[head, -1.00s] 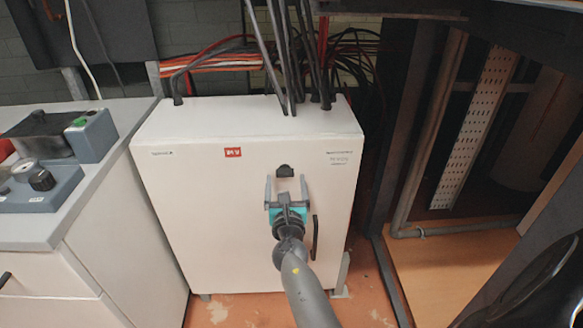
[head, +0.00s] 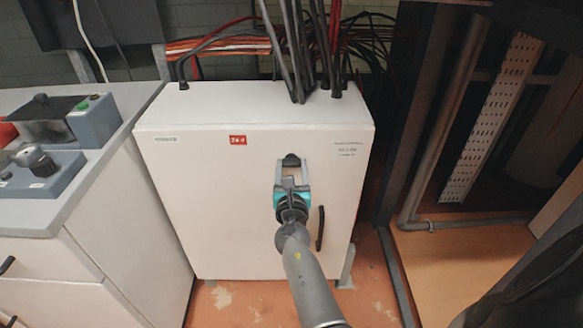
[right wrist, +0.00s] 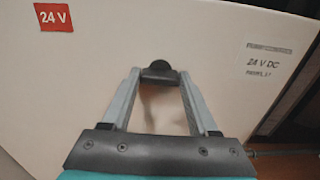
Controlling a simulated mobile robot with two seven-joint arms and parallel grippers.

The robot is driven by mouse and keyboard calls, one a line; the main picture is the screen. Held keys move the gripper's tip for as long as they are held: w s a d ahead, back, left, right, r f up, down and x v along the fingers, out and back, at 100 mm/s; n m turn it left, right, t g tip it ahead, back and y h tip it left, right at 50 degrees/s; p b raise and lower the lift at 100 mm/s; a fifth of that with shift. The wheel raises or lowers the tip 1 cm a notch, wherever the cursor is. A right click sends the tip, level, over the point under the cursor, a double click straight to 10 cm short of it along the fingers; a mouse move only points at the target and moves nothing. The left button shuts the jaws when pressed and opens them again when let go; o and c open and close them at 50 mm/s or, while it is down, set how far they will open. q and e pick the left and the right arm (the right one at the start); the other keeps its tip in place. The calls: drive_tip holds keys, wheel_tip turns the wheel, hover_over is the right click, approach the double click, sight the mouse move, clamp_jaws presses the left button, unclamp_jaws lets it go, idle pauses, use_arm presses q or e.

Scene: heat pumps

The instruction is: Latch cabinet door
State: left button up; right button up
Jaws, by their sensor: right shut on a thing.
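The white cabinet (head: 215,190) stands on the floor with its door closed or nearly closed; I cannot tell if it is latched. A small black latch knob (head: 291,160) sits on the upper door front, and it also shows in the right wrist view (right wrist: 159,67). A black vertical handle (head: 320,228) is lower right on the door. My right gripper (head: 292,168) is at the latch, its fingers shut on it from both sides; the fingertips (right wrist: 159,75) partly cover it. My left gripper is not in view.
A grey counter (head: 100,165) with a blue-grey device (head: 50,172) stands close on the left. Black cables (head: 298,50) rise from the cabinet top. A dark frame with a pipe (head: 445,120) is on the right. Some orange floor is clear in front.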

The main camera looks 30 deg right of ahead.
drive_tip(key=c, duration=0.7)
